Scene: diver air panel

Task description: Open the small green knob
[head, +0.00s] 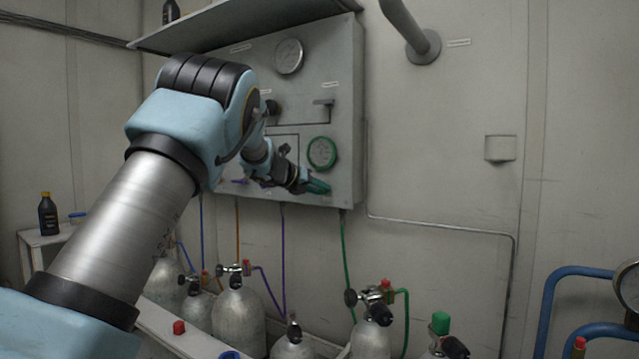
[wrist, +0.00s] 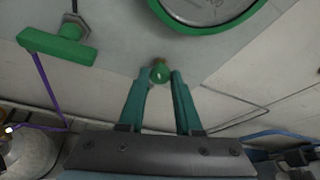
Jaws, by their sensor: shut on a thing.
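The small green knob (wrist: 160,73) is a little round cap on a short brass stem at the bottom of the grey panel (head: 346,90). In the wrist view it sits between the tips of the two teal fingers of my gripper (wrist: 160,75), which are shut on it. In the head view my gripper (head: 318,187) is at the panel's lower right, and the knob cannot be made out there behind the fingers.
A green-rimmed gauge (wrist: 210,10) is just above the knob; it also shows in the head view (head: 322,153). A green T-shaped handle (wrist: 57,46) is to the left. Hoses and several grey cylinders (head: 238,312) stand below.

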